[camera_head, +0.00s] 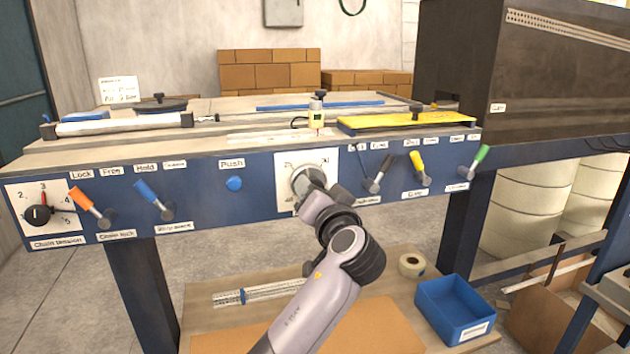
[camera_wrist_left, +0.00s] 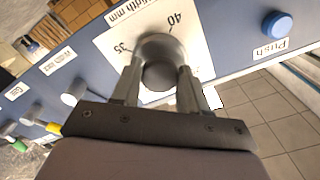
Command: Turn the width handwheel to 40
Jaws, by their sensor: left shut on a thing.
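The width handwheel (camera_head: 306,177) is a round grey metal knob on a white dial plate (camera_head: 286,166) on the blue front panel. In the left wrist view the handwheel (camera_wrist_left: 160,48) sits under the "Width mm" label, with 35 and 40 printed around it. My left gripper (camera_head: 314,186) reaches up to the handwheel from below. In the left wrist view its two fingers (camera_wrist_left: 159,72) are on either side of the knob, shut on it. The knob's pointer is not visible, so its setting cannot be read. My right gripper is in neither view.
A blue push button (camera_head: 234,183) and orange (camera_head: 82,200) and blue (camera_head: 148,193) levers are left of the dial. Dark, yellow (camera_head: 417,165) and green (camera_head: 481,155) levers are to its right. A blue bin (camera_head: 455,306) and tape roll (camera_head: 411,265) are on the lower shelf.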

